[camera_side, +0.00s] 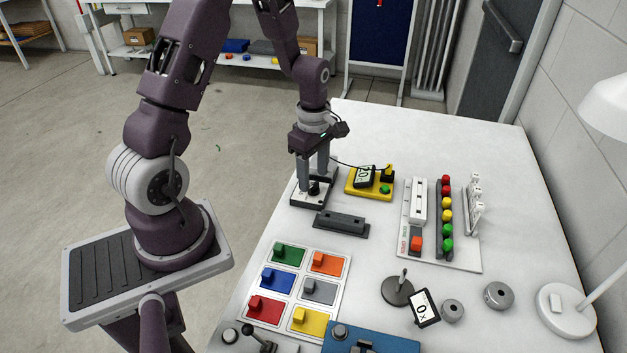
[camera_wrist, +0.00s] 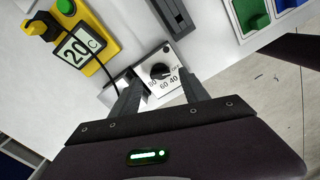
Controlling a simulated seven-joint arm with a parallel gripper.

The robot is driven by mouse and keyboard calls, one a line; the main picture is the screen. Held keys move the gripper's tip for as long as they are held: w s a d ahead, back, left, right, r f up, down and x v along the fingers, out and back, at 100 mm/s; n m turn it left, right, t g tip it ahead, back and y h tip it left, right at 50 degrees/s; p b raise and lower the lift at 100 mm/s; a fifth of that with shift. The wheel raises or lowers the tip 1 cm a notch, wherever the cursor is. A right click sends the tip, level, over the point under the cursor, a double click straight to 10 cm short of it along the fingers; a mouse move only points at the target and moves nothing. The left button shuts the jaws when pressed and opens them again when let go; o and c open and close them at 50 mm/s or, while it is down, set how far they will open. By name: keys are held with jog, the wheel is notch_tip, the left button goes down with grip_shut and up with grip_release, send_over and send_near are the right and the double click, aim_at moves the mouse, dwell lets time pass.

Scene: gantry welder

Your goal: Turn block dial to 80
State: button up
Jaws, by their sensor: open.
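The block dial is a black knob (camera_wrist: 160,71) on a white and metal block, with the numbers 80, 60 and 40 printed round it. In the side view the block (camera_side: 312,200) stands near the table's left edge under my gripper (camera_side: 313,180). My gripper points down and is open, with its fingers on either side of the knob; I cannot tell whether they touch it. The fingers also show in the wrist view (camera_wrist: 163,80). The knob's exact setting is too small to read. A display (camera_wrist: 78,49) on the yellow unit (camera_wrist: 97,22) reads 20 C.
A dark bar-shaped block (camera_side: 342,222) lies just in front of the dial block. The yellow unit (camera_side: 354,190) with a green button stands right of it, joined by a cable. Coloured switch tiles (camera_side: 290,284) lie nearer the front. The table's back is clear.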

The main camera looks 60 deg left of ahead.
aim_at(314, 188)
notch_tip(314, 188, down, 3)
jog(key=shift+r, duration=0.2)
grip_shut()
